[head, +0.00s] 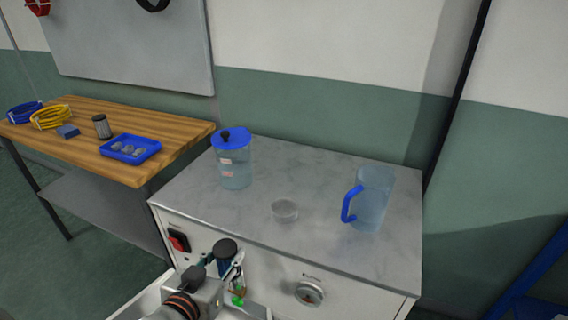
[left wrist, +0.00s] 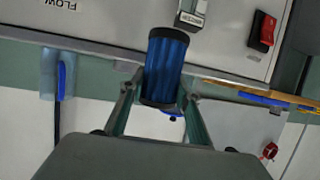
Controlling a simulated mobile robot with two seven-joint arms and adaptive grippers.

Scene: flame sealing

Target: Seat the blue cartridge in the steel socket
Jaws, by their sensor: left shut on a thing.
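The blue cartridge (left wrist: 165,68) is a ribbed blue cylinder with dark ends. In the left wrist view it sits between the two fingers of my left gripper (left wrist: 160,95), which is shut on it. In the head view the cartridge (head: 226,258) shows its dark round end upward, and my left gripper (head: 238,270) holds it in front of the white cabinet's front panel, below the worktop edge. I cannot make out the steel socket for certain. A small grey labelled block (left wrist: 191,13) is on the panel in the left wrist view. My right gripper is not in view.
On the marble worktop (head: 320,175) stand a blue-lidded jug (head: 235,172), a clear dish (head: 285,211) and a blue-handled jug (head: 372,200). The front panel has a red switch (head: 178,240) and a flow dial (head: 308,292). A wooden bench (head: 85,150) at left holds a blue tray (head: 130,157).

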